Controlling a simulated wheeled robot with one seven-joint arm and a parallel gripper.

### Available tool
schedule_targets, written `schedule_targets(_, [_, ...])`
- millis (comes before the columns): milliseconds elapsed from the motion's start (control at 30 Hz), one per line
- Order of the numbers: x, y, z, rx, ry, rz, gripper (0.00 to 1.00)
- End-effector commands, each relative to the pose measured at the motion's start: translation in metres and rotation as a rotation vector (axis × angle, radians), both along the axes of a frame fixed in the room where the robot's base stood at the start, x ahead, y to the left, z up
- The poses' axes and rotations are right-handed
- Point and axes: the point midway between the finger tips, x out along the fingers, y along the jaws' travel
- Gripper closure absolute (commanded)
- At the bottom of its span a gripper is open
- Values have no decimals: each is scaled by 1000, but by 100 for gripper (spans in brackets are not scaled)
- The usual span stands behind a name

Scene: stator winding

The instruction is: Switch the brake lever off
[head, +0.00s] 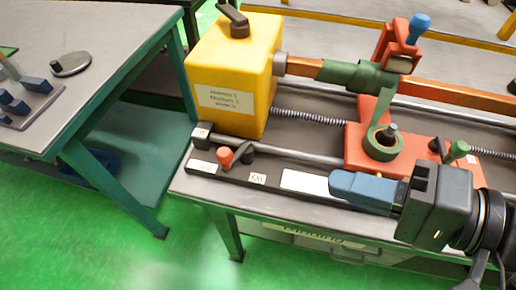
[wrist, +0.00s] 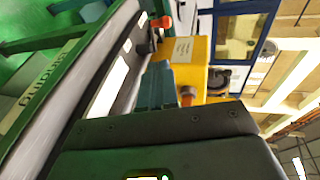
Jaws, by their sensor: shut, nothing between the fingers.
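The brake lever (head: 225,157) has an orange knob and a dark arm and pivot, and it sits on the black label strip along the bench's front edge. Its knob is on the left of the pivot, between a left label (head: 201,166), too small to read, and the label "On" (head: 258,178). The lever also shows near the top of the wrist view (wrist: 166,21). My gripper (head: 335,184) is shut and empty, with blue fingers pointing left along the strip. It is to the right of the lever and apart from it. The fingers also show in the wrist view (wrist: 157,80).
A yellow box (head: 225,110) stands behind the lever. An orange carriage (head: 360,150) with a green ring and a green-knobbed lever (head: 456,151) is behind my gripper. A second table (head: 90,50) stands at left, across a gap.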

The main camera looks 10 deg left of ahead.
Motion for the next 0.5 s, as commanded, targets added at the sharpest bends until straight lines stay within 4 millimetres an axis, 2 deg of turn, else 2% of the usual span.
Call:
schedule_targets(167, [-3, 2, 13, 1, 4, 69, 100])
schedule_targets(500, [-4, 2, 14, 0, 5, 79, 100])
